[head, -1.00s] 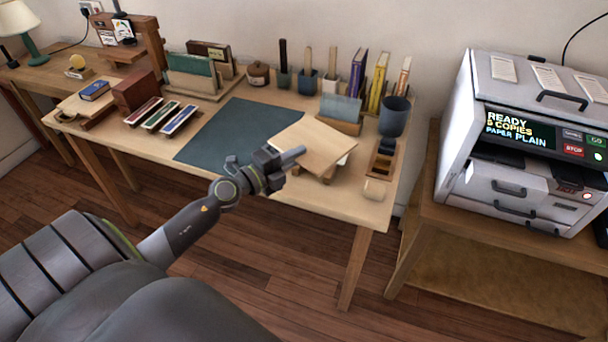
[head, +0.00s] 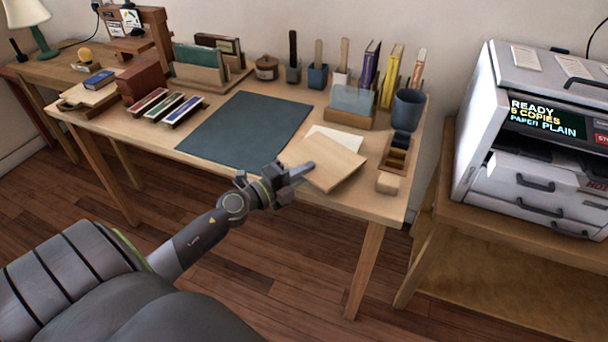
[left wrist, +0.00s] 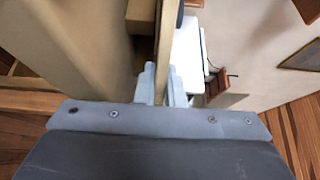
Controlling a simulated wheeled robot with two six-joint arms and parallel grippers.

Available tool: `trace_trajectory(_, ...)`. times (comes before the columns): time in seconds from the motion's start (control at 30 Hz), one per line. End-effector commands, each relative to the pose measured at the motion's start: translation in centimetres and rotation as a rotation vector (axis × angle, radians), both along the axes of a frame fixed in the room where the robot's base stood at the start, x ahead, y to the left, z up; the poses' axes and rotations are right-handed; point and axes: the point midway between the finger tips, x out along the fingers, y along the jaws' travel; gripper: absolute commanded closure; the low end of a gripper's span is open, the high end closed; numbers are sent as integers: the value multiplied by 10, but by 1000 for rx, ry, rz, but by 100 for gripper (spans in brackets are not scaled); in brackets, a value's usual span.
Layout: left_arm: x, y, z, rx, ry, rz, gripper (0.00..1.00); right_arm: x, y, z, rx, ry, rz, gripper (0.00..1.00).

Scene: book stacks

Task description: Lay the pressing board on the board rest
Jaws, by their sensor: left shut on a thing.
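The pressing board is a pale, square wooden board (head: 325,163) at the front right of the desk in the head view. My left gripper (head: 300,172) is shut on its near left edge. In the left wrist view the board (left wrist: 161,45) shows as a thin strip, edge-on between the two fingers (left wrist: 163,85). I cannot tell whether the board touches what lies below it. A white sheet (head: 338,137) shows behind its far edge. I cannot clearly make out the board rest; the board may hide it. My right gripper is out of view.
A dark green mat (head: 245,130) lies left of the board. A wooden compartment tray (head: 395,158), a small pale block (head: 387,183) and a dark cup (head: 407,108) stand to the right. A letter holder (head: 350,108) stands behind. A printer (head: 530,140) is farther right.

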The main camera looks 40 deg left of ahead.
Motion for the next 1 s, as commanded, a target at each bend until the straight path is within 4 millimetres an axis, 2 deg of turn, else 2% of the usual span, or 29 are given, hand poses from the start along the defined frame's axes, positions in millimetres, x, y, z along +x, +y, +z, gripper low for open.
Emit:
trace_trajectory(0.07, 0, 0, 0, 0, 2, 0, 100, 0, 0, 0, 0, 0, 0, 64)
trace_trajectory(0.1, 0, 0, -1, 0, 3, 0, 87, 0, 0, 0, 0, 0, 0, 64)
trace_trajectory(0.23, 0, 0, -1, 0, 2, 0, 70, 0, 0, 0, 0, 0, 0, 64)
trace_trajectory(0.57, -2, 1, -1, 1, 2, 0, 69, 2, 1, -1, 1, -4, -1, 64)
trace_trajectory(0.77, -23, 7, -4, 2, 4, -1, 69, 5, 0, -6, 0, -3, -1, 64)
trace_trajectory(1.0, -44, 14, -4, 3, 3, -1, 69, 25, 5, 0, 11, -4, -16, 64)
